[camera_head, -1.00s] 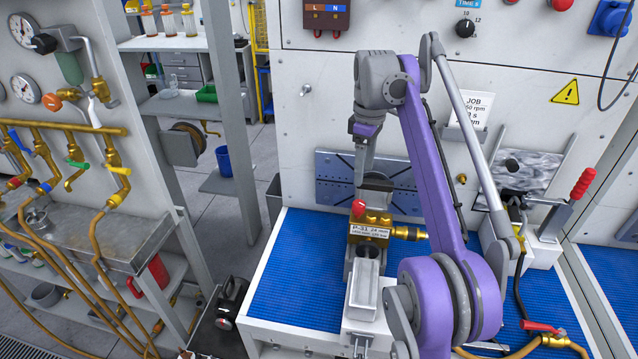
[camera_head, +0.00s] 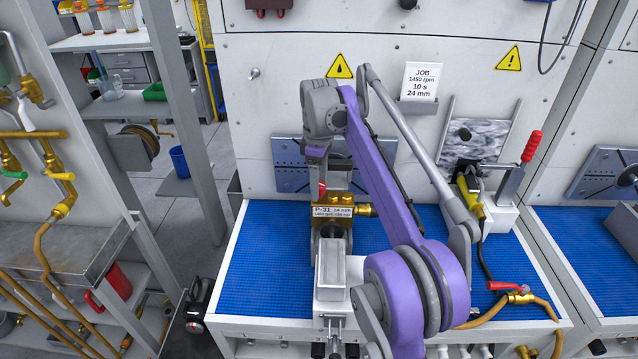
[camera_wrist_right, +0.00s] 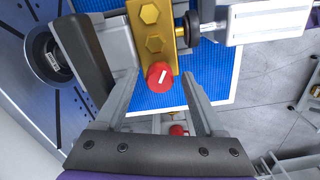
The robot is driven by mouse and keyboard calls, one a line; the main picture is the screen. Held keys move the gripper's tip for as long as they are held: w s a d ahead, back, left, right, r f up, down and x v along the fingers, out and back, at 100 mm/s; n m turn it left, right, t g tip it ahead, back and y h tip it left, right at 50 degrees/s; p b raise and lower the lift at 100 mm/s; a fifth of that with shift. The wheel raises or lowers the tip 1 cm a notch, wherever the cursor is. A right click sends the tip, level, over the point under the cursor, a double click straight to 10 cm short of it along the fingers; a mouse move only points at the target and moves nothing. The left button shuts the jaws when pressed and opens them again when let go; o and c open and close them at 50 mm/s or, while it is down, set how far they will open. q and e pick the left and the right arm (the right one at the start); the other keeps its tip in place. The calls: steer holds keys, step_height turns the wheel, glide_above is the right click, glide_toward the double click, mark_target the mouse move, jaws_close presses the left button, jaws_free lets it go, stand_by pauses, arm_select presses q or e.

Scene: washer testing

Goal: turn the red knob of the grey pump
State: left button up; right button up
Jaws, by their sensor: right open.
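The pump, labelled P-31, has a brass block (camera_head: 322,228) and stands on the blue-matted bench, behind a grey box-shaped part. Its red knob (camera_head: 322,188) shows as a small red patch just under my right gripper (camera_head: 318,178). In the right wrist view the red knob (camera_wrist_right: 159,77), with a white mark on its face, lies between the two spread fingers of my right gripper (camera_wrist_right: 157,82), near their tips. The fingers are apart, with a gap on each side of the knob. The brass block (camera_wrist_right: 153,28) extends above it there. My left gripper is not in view.
A red-handled clamp (camera_head: 532,147) and a brass valve with a red lever (camera_head: 507,288) are on the right. A job card (camera_head: 420,82) hangs on the white back panel. The blue mat (camera_head: 258,265) is clear left of the pump.

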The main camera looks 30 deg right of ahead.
jaws_close()
stand_by(0.3)
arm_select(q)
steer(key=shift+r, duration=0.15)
arm_select(e)
steer(key=shift+r+m+p, duration=0.15)
steer(key=shift+m+p, duration=0.4)
steer(key=shift+m, duration=0.65)
steer(key=m+p, duration=0.1)
steer(key=m, duration=0.1)
steer(key=shift+m, duration=0.4)
steer(key=m, duration=0.3)
steer(key=shift+p, duration=0.3)
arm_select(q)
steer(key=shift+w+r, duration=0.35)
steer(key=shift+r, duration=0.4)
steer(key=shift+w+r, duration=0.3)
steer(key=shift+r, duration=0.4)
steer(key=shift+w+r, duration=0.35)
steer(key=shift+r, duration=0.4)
arm_select(e)
steer(key=shift+m, duration=1.7)
